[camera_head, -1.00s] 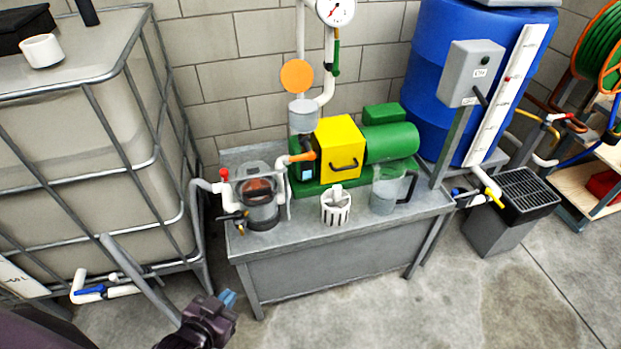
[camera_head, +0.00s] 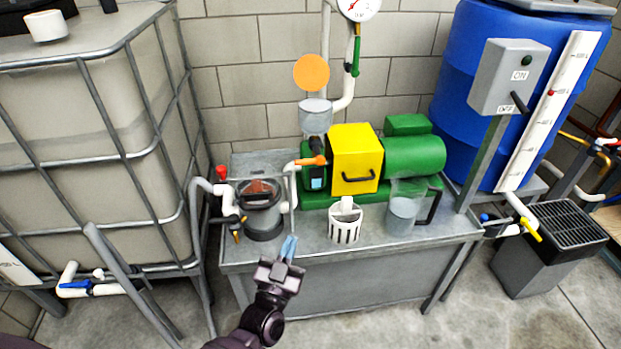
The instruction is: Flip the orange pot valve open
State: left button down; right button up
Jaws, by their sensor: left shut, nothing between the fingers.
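The strainer pot (camera_head: 260,219), grey with a clear upper part, stands at the left of the metal bench. An orange handle (camera_head: 312,160) sits on the white pipe between pot and pump, lying roughly sideways. A small yellow-orange handle (camera_head: 237,237) hangs at the pot's lower left. I cannot tell for certain which one is the pot valve. My left gripper (camera_head: 288,248), with blue fingertips, is shut and empty. It shows in front of the bench's front edge, below and right of the pot, apart from both handles. My right gripper is not in view.
A white slotted basket (camera_head: 345,222) and a clear jug (camera_head: 403,212) stand right of the pot. A yellow-and-green pump (camera_head: 355,155) is behind them. A caged tank (camera_head: 90,150) stands left; a blue barrel (camera_head: 450,80) stands right.

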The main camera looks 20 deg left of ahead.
pick_arm(q)
jog(key=w+d+f+n+y+b, duration=0.1)
jog(key=w+n+y+b, duration=0.4)
jog(key=y, duration=0.6)
jog(key=w+f+n, duration=0.1)
jog(key=w+n, duration=0.1)
jog(key=w, duration=0.1)
jog(key=shift+d+f+g, duration=0.25)
jog(key=shift+f+g, duration=0.15)
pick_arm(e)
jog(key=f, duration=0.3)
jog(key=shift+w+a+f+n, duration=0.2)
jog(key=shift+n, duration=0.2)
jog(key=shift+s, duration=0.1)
